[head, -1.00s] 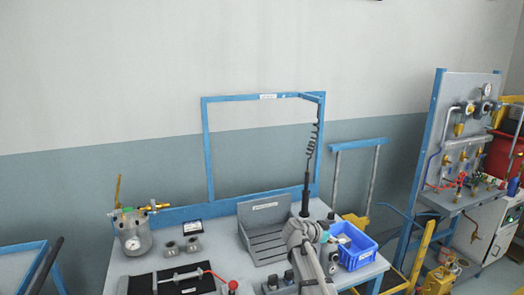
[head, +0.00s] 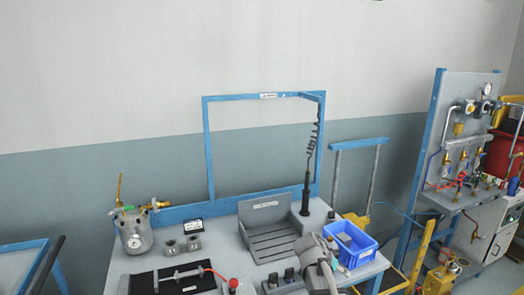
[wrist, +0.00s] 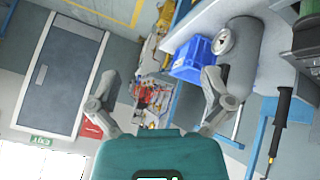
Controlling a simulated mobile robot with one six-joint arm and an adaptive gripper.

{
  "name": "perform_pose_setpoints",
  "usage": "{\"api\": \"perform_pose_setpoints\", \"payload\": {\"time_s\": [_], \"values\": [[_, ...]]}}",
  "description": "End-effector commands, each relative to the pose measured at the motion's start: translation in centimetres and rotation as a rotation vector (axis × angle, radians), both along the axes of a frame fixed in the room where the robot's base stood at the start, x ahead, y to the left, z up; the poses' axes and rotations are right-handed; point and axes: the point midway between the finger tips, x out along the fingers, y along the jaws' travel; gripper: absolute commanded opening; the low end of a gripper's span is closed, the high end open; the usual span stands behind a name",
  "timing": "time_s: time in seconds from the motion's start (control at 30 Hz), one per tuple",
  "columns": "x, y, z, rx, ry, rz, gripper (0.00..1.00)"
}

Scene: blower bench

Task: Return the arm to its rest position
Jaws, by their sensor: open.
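My gripper (wrist: 158,90) shows in the wrist view with its two grey fingers spread wide apart and nothing between them. The wrist view looks sideways across the room, past the bench. In the head view my arm reaches up from the bottom edge, in front of the bench's right part; the gripper's fingers cannot be made out there.
A blue bin (head: 352,246) stands at the bench's right, close to my arm; it also shows in the wrist view (wrist: 192,60). A grey slotted tray (head: 268,236), a hanging black screwdriver (head: 306,195), a pressure pot (head: 131,234) and a black mat (head: 145,284) are on or over the bench (head: 215,246).

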Motion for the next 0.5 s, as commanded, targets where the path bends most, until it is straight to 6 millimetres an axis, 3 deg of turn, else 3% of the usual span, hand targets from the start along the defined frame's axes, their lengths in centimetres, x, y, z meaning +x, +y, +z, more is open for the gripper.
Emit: {"api": "perform_pose_setpoints", "payload": {"time_s": [0.1, 0.5], "values": [[-3.5, 1.0, -1.6, 0.102, 0.128, 0.101, 1.0], [-12.1, 6.0, -4.6, 0.453, 0.417, 0.544, 1.0]]}}
